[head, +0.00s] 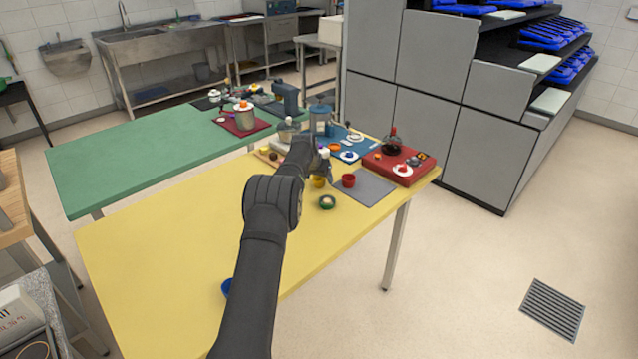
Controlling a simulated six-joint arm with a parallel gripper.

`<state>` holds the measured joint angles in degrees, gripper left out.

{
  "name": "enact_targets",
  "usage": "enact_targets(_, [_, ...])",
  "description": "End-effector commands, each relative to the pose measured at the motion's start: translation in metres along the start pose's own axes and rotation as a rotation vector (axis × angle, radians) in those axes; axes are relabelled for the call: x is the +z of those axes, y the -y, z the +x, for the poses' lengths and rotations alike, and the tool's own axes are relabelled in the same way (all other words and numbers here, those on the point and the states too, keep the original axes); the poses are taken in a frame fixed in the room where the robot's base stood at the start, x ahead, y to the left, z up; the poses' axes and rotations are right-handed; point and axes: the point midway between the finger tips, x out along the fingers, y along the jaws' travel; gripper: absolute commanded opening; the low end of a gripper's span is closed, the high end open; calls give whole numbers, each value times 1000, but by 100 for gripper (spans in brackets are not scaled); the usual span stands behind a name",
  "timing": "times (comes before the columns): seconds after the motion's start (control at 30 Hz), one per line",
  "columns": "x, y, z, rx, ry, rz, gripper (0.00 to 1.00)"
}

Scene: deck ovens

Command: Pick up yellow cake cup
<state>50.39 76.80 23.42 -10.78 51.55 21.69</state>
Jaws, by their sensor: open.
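The yellow cake cup (318,182) stands on the yellow table, just left of the grey mat. It is small in the head view and its upper part is partly covered by my gripper. My gripper (324,172) is open and points down just above and beside the yellow cup. I cannot tell whether the fingers touch the cup or stand around it. My own arm crosses the middle of the picture and hides part of the table.
A red cup (348,181) stands close to the right on the grey mat (374,190). A dark green cup (327,202) stands in front. A blue cup (227,287) is by my arm. A red tray (404,174) lies at the right. The table's left part is clear.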

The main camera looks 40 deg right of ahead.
Motion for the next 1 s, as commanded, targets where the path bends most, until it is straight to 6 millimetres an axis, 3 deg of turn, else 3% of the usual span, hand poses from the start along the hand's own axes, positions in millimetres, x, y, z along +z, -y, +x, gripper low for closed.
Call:
enact_targets(0.17, [0,0,12,0,-1,1,71])
enact_targets(0.43, [0,0,14,0,-1,1,71])
enact_targets(0.67, [0,0,14,0,-1,1,28])
enact_targets(1.0, [0,0,13,0,-1,1,25])
